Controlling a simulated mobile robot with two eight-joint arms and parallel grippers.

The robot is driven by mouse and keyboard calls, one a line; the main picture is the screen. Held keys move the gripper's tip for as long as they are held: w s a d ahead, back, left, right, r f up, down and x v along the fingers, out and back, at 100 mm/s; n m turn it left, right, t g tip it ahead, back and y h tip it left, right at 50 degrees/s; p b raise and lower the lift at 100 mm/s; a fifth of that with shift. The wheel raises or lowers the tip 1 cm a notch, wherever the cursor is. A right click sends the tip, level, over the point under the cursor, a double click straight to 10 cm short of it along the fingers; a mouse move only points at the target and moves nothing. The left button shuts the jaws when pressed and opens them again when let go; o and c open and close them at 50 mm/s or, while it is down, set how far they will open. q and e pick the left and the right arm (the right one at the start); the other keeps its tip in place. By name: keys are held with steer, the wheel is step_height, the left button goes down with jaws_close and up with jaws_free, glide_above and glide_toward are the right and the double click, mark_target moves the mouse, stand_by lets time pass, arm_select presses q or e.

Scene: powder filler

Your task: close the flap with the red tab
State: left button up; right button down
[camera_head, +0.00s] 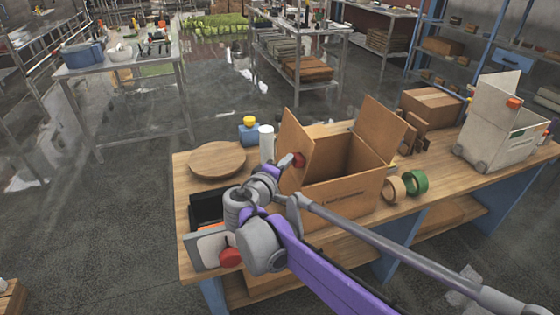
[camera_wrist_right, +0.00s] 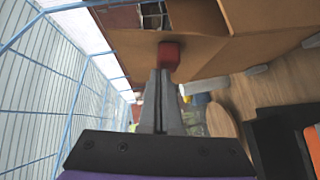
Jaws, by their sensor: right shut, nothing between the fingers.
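An open brown cardboard box (camera_head: 345,190) stands on the wooden workbench. Its left flap (camera_head: 295,138) stands up and bears a small red tab (camera_head: 299,160) on its outer side. Another flap (camera_head: 378,130) stands up at the far right of the box. My right gripper (camera_head: 284,163) is shut and empty at the outer side of the left flap, by the tab. In the right wrist view the shut fingertips (camera_wrist_right: 160,74) point at the red tab (camera_wrist_right: 168,56) and overlap its lower edge; I cannot tell whether they touch. My left gripper is not in view.
A round wooden board (camera_head: 217,159), a white cylinder (camera_head: 266,143) and a blue container with yellow cap (camera_head: 249,131) stand left of the box. Tape rolls (camera_head: 415,182) lie right of it. A grey bin (camera_head: 490,130) stands at the bench's right end.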

mark_target(304, 152)
steer(key=d+m+y+p, duration=0.1)
steer(key=w+d+g+p, duration=0.1)
steer(key=w+d+r+m+g+y, duration=0.1)
steer(key=d, duration=0.1)
steer(key=shift+m+y+p, duration=0.3)
steer(key=shift+p, duration=0.1)
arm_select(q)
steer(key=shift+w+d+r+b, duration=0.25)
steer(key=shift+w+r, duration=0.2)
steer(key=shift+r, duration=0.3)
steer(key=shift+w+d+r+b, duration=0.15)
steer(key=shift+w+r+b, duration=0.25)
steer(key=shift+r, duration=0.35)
arm_select(e)
steer(key=w+d+f+m+g+y, duration=0.2)
steer(key=d+f+m+y, duration=0.1)
steer(key=d, duration=0.4)
steer(key=shift+w+d+f+g+y, duration=0.15)
steer(key=shift+d+f+g+y, duration=0.2)
steer(key=shift+f+y, duration=0.6)
steer(key=shift+r, duration=0.25)
